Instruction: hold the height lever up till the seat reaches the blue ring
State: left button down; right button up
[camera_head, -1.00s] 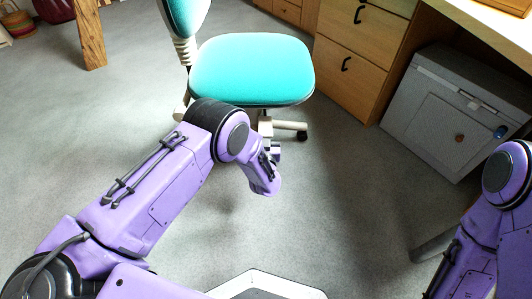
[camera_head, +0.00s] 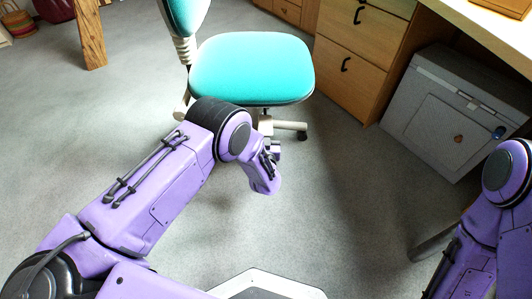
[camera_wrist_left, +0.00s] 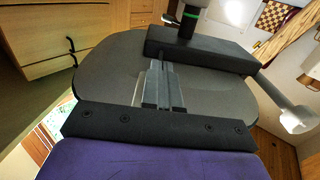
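The chair's turquoise seat (camera_head: 252,69) is at the top middle of the head view. In the left wrist view I see its grey underside (camera_wrist_left: 105,65), with a black mechanism box (camera_wrist_left: 205,50) and a dark column (camera_wrist_left: 187,22) carrying a green band. No blue ring is visible. My left gripper (camera_wrist_left: 162,88) is under the seat beside the box. Its fingers are close together on a thin dark bar, which looks like the height lever (camera_wrist_left: 164,62); it is mostly hidden by the fingers. My right gripper is outside both views.
A wooden drawer cabinet (camera_head: 352,60) stands just right of the chair, with a grey cabinet (camera_head: 445,115) beyond it under the desk. A wooden post (camera_head: 88,35) stands at the upper left. The floor in front of the chair is open.

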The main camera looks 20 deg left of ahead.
pick_arm(q)
jog(key=shift+r+p, duration=0.6)
jog(key=shift+r, duration=0.15)
dwell(0.8)
jog(key=shift+f, duration=0.1)
notch_tip(320, 180, down, 4)
jog(key=b, duration=0.4)
jog(key=shift+f, duration=0.2)
jog(key=p+v, duration=0.4)
jog(key=v, duration=0.6)
jog(key=shift+p, duration=0.4)
